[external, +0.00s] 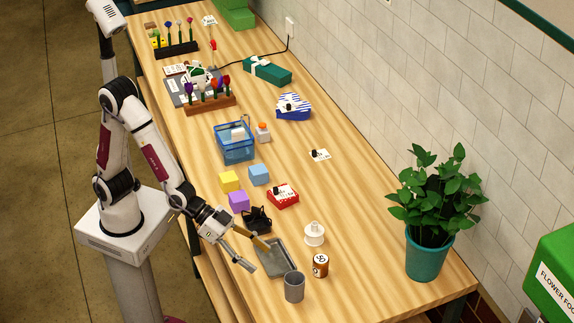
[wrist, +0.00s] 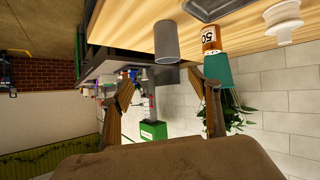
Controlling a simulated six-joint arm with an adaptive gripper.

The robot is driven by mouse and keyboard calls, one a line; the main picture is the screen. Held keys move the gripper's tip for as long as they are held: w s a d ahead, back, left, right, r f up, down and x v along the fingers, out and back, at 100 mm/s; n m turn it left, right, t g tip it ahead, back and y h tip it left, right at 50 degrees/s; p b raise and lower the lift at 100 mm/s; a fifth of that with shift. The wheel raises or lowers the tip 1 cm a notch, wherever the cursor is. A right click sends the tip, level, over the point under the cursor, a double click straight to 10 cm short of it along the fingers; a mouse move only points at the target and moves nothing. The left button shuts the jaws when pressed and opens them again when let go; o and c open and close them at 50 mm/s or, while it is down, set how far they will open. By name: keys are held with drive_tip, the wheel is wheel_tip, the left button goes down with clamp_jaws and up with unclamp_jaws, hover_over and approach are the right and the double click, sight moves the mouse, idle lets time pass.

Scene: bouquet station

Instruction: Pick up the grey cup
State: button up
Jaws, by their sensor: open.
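The grey cup (external: 294,288) stands upright near the front end of the wooden table, just beyond the lower corner of a grey tray. In the wrist view the grey cup (wrist: 167,42) shows above the gap between my fingers. My gripper (external: 258,257) is open and empty, with its fingers apart over the left side of the tray. It is up and left of the cup, not touching it. In the wrist view both fingers of my gripper (wrist: 163,90) are seen with nothing between them.
The grey tray (external: 284,265) lies beside the cup. A brown labelled can (external: 320,266) stands close to the cup's right, with a white stacked piece (external: 314,234) behind it. A black holder (external: 257,219) is near my gripper. A potted plant (external: 430,255) stands at the right edge.

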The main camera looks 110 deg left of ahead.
drive_tip(key=t+y, duration=0.2)
approach(294, 281)
drive_tip(key=w+d+r, duration=0.2)
drive_tip(key=w, duration=0.1)
drive_tip(key=shift+d+r, duration=0.15)
drive_tip(key=shift+d, duration=0.15)
drive_tip(key=shift+x, duration=1.35)
drive_tip(key=shift+a+x, duration=0.2)
drive_tip(key=shift+x, duration=2.35)
drive_tip(key=shift+r, duration=0.1)
drive_tip(key=c, duration=1.3)
